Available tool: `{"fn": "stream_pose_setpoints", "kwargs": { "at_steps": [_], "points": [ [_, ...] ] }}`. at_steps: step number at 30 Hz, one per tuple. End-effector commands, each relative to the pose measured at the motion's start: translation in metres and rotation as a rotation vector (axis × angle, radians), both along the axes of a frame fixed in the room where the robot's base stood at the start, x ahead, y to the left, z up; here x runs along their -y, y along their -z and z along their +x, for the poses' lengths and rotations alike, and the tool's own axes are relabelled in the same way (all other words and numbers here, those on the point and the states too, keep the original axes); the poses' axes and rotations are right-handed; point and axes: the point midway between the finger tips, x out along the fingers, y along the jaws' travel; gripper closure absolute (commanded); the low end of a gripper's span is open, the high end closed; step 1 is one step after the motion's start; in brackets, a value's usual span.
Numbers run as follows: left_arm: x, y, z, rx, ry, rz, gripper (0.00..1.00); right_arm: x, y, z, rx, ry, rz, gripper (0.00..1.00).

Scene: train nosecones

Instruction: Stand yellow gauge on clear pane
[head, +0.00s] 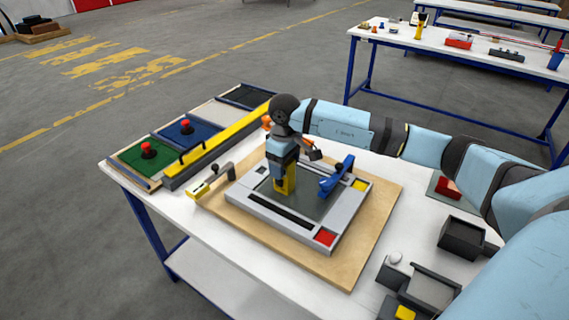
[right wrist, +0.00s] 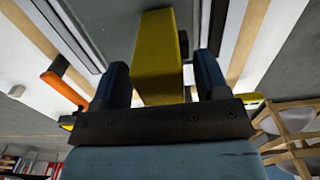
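The yellow gauge (head: 291,179) stands between the fingers of my right gripper (head: 285,172), over the clear pane (head: 313,207) in the grey frame. My gripper points down at it from above. In the right wrist view the yellow gauge (right wrist: 158,55) sits between the two dark blue fingers of the right gripper (right wrist: 160,75), close to both. My left gripper is not in view.
A blue clamp (head: 338,176), an orange clamp (head: 268,123) and a clamp with a yellow handle (head: 201,190) surround the grey frame (head: 262,214) on a wooden board (head: 372,230). Trays with red knobs (head: 147,149) lie left. Dark boxes (head: 461,235) stand right.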

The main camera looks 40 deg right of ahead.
Motion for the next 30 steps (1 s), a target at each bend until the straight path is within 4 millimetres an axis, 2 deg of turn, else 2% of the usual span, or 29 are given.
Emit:
{"fn": "stream_pose_setpoints", "kwargs": {
  "at_steps": [5, 10, 21, 27, 30],
  "points": [
    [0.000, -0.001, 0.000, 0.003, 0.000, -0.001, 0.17, 0.000, -0.001, 0.000, 0.000, 0.000, 0.000, 0.32],
    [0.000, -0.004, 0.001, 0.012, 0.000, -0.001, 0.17, 0.000, -0.011, 0.001, 0.002, 0.000, 0.000, 0.32],
    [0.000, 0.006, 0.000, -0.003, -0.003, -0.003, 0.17, 0.000, -0.088, 0.001, 0.005, 0.000, 0.001, 0.32],
    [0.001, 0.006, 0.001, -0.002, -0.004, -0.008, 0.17, 0.000, -0.116, 0.001, 0.002, 0.001, 0.000, 0.32],
    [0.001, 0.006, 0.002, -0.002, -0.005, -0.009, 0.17, 0.000, -0.122, 0.000, 0.001, 0.000, 0.000, 0.32]
  ]
}}
